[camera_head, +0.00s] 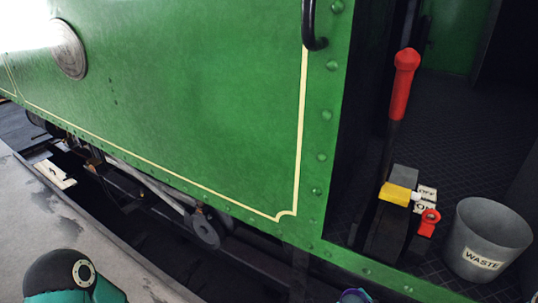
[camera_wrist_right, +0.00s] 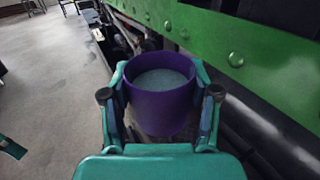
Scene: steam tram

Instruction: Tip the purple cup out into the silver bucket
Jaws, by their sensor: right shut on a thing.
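The purple cup (camera_wrist_right: 160,112) is upright in the right wrist view, filled near its rim with a grey-blue content. My right gripper (camera_wrist_right: 160,78) is shut on it, one finger on each side. In the head view only a small teal and purple bit of gripper and cup (camera_head: 355,295) shows at the bottom edge. The silver bucket (camera_head: 488,238), labelled WASTE, stands on the tram floor at the lower right, apart from the cup and to its right. Its inside looks empty where it shows. My left gripper is not in view; only part of my left arm shows.
The green tram side panel (camera_head: 190,110) fills the left and middle. A red-handled lever (camera_head: 404,85) and a block with a yellow part (camera_head: 396,194) and a red knob (camera_head: 428,222) stand left of the bucket. The platform (camera_head: 30,235) lies lower left.

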